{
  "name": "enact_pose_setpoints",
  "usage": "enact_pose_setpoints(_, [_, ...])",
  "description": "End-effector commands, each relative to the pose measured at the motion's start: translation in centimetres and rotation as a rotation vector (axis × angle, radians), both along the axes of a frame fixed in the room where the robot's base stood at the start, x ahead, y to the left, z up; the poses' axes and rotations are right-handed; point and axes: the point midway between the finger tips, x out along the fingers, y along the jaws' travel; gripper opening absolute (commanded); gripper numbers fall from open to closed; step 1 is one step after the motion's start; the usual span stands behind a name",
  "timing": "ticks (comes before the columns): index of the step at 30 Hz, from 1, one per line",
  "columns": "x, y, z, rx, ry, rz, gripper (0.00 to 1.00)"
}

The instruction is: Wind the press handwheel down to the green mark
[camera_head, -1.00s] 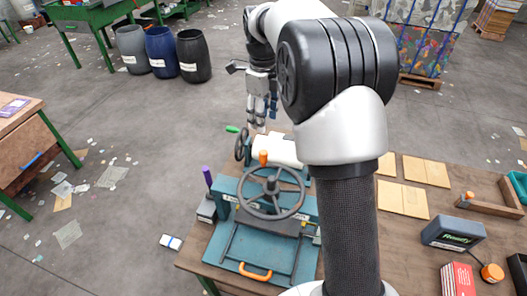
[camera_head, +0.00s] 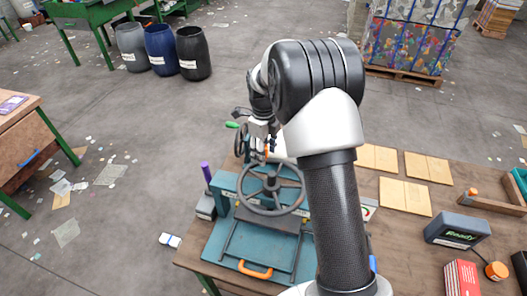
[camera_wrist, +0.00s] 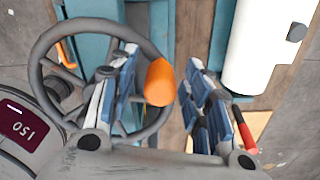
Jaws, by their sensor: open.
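The press handwheel (camera_head: 271,184) is a dark grey spoked wheel lying over the teal press (camera_head: 228,243). Its upright orange knob (camera_wrist: 160,82) is on the rim's far side in the head view. My gripper (camera_head: 264,146) is at this knob, pointing down. Contact cannot be told. The wheel's rim (camera_wrist: 37,65) passes under the left finger. I cannot make out the green mark on the press.
A smaller wheel with a green handle (camera_head: 232,125) is behind the press. A purple-topped post (camera_head: 206,172) stands left of it. A white roll (camera_wrist: 258,45) lies beside it. Cardboard sheets (camera_head: 404,196) and a grey "Ready" box (camera_head: 457,230) are on the bench at right.

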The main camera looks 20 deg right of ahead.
Motion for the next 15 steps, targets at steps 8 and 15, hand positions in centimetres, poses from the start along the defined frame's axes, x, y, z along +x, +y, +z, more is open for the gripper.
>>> enact_pose_setpoints(8, [0.03,0.00,-0.13,0.000,-0.001,0.000,0.45])
enact_pose_setpoints(15, [0.02,0.00,-0.11,0.000,-0.001,0.000,0.29])
